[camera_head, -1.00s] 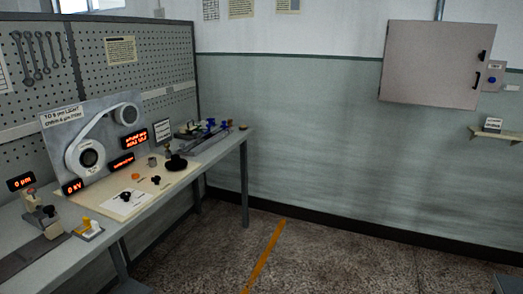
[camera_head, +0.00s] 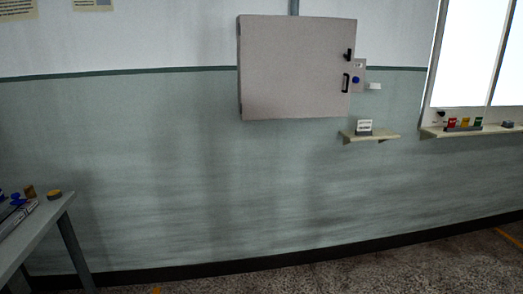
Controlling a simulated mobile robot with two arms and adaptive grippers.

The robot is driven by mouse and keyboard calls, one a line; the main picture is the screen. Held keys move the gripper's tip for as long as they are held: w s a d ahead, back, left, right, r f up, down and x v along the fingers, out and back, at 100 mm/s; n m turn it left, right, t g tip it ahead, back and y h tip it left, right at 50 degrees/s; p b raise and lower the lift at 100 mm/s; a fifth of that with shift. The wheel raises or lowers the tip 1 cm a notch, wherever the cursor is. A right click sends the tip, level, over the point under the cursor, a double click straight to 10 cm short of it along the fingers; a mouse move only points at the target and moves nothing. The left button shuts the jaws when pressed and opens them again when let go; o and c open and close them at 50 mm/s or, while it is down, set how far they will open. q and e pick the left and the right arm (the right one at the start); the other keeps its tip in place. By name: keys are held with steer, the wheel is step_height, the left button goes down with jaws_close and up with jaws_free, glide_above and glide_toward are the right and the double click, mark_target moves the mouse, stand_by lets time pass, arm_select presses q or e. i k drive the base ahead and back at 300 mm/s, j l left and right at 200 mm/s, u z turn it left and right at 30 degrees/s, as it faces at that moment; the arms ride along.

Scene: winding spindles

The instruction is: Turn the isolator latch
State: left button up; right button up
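A grey wall cabinet (camera_head: 295,68) hangs on the far wall, a little right of the middle, with its door shut. A small black latch (camera_head: 349,55) sits near its right edge, above a black vertical handle (camera_head: 346,83). I cannot tell which of these is the isolator latch. Neither of my grippers is in view.
A small shelf (camera_head: 382,137) with a white card (camera_head: 365,127) is below the cabinet. A windowsill (camera_head: 465,131) with several coloured items is at the right. The workbench (camera_head: 50,225) is at the left edge. The floor before the wall looks clear.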

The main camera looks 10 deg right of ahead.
mark_target(349, 55)
steer(key=i+l+z, duration=0.2)
steer(key=i+z, duration=0.25)
steer(key=i, duration=0.45)
steer(key=i+j+z, duration=0.15)
steer(key=i+z, duration=0.35)
steer(key=i, duration=0.35)
